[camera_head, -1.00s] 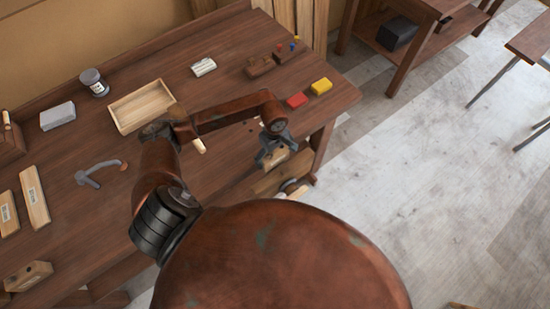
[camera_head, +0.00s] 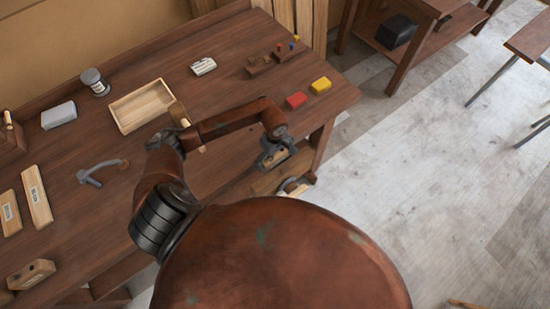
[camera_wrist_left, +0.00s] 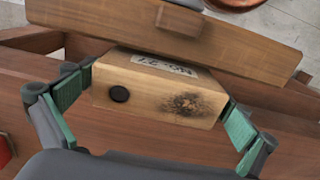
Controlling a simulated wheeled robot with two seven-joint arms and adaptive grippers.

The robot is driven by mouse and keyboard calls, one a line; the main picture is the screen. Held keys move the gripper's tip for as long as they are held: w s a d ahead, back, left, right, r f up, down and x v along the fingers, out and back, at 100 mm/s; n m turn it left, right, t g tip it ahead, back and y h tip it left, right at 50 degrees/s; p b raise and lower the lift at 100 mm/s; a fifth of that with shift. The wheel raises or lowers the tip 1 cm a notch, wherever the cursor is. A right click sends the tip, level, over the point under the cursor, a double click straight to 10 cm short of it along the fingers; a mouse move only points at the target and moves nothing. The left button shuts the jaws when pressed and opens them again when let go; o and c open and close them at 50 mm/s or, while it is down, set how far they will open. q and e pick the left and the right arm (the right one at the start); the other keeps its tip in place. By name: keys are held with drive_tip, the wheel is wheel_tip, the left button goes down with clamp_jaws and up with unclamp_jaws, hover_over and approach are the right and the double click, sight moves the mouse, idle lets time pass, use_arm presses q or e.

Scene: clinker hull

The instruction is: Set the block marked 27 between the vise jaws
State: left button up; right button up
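The block marked 27 (camera_wrist_left: 155,92) is pale wood with a white label, a dark round hole and a scorched patch. In the left wrist view it lies between the green pads of my left gripper (camera_wrist_left: 160,98), which appear to touch both its ends. In the head view my left gripper (camera_head: 272,156) is at the bench's front edge, over the vise. The wooden front jaw (camera_wrist_left: 245,52) of the vise lies just beyond the block in the wrist view. How deep the block sits relative to the jaws cannot be told. My right gripper is not in view.
Open floor (camera_head: 430,170) lies to the right.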

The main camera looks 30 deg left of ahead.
use_arm(q)
drive_tip(key=shift+r, duration=0.15)
drive_tip(key=shift+w+r, duration=0.1)
drive_tip(key=shift+r, duration=0.25)
wheel_tip(320, 180, up, 10)
drive_tip(key=shift+r+b, duration=0.2)
drive_tip(key=shift+b, duration=0.8)
drive_tip(key=shift+r, duration=0.45)
